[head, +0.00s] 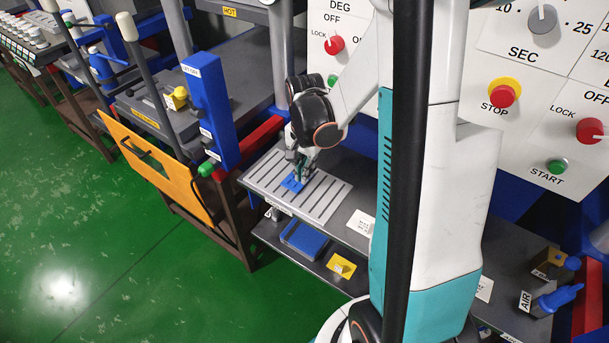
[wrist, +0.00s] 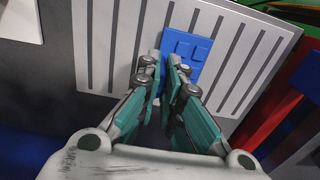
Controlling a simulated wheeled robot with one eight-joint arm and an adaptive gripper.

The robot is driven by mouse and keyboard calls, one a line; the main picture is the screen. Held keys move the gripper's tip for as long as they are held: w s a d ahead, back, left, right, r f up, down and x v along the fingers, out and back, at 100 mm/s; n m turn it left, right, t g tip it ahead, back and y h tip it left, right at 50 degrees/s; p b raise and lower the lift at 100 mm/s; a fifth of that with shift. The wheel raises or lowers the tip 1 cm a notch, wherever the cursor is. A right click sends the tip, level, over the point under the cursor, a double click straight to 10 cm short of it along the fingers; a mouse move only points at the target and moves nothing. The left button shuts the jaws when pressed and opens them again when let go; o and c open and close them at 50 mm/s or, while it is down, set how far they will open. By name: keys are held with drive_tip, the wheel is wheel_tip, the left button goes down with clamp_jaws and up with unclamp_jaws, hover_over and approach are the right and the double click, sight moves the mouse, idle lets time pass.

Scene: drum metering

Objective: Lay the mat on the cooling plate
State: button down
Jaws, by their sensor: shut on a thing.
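The blue mat (wrist: 190,45) is a small flat rectangle with raised marks, over the slotted light-grey cooling plate (wrist: 112,45) in the wrist view. In the head view the mat (head: 291,183) shows under my gripper (head: 299,172), over the middle of the cooling plate (head: 325,199). In the wrist view my gripper (wrist: 173,72) has its fingertips close together at the mat's near edge, shut on the mat. The fingers hide its near part. I cannot tell whether the mat touches the plate.
A blue upright box (head: 209,105) and an orange panel (head: 160,160) stand to the left. A control panel (head: 545,80) is at the right.

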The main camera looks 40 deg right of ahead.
drive_tip(key=shift+f, duration=0.35)
drive_tip(key=shift+f, duration=0.15)
drive_tip(key=c, duration=1.8)
unclamp_jaws()
wheel_tip(320, 180, up, 12)
drive_tip(key=p, duration=0.4)
drive_tip(key=shift+r+p, duration=0.2)
drive_tip(key=shift+p, duration=0.1)
